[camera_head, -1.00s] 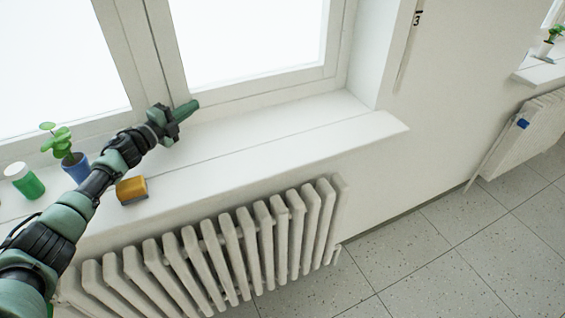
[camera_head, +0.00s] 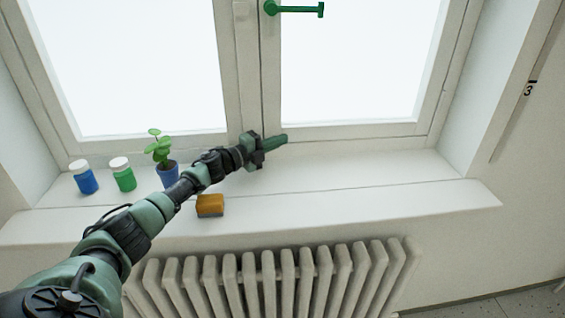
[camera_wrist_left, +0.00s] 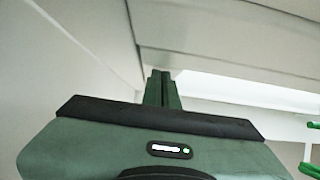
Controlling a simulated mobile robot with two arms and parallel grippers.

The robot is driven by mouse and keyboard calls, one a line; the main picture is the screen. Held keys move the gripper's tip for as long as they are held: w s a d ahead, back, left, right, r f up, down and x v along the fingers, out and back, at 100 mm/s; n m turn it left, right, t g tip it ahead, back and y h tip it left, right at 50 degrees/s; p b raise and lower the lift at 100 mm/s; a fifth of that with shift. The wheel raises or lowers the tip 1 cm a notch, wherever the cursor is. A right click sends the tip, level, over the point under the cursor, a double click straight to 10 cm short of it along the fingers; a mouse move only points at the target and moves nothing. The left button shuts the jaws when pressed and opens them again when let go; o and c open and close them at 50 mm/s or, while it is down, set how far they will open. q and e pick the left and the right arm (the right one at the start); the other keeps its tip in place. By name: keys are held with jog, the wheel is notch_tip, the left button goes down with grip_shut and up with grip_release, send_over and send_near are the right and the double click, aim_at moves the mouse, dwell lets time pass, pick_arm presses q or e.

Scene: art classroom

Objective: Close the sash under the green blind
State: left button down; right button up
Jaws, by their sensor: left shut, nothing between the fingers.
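The window has a right sash (camera_head: 365,131) with a green handle (camera_head: 295,10) lying horizontal near the top of the picture. The left sash (camera_head: 150,140) stands beside it. No green blind shows, and I cannot tell whether either sash stands ajar. My left gripper (camera_head: 283,139) is shut and empty, its tip just in front of the right sash's lower left corner; whether it touches is unclear. In the left wrist view its closed fingers (camera_wrist_left: 162,88) point at pale frame parts, and green handle parts (camera_wrist_left: 310,169) show at the right edge. My right gripper is not in view.
On the white sill (camera_head: 400,195) stand a blue jar (camera_head: 86,181), a green jar (camera_head: 124,179), a potted plant (camera_head: 167,174) close by my left arm, and a yellow sponge (camera_head: 210,206). The right part of the sill is clear. A radiator (camera_head: 270,280) stands below.

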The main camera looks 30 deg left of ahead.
pick_arm(q)
jog(key=shift+s+a+r+y, duration=0.1)
jog(key=shift+a+r+y, duration=0.3)
jog(key=shift+a, duration=0.45)
jog(key=shift+h, duration=0.4)
jog(key=v, duration=0.4)
jog(key=b+v, duration=0.1)
jog(key=v, duration=0.1)
jog(key=shift+s+d+f, duration=0.2)
jog(key=shift+s+f, duration=0.15)
jog(key=shift+s, duration=0.05)
jog(key=shift+s+d, duration=0.25)
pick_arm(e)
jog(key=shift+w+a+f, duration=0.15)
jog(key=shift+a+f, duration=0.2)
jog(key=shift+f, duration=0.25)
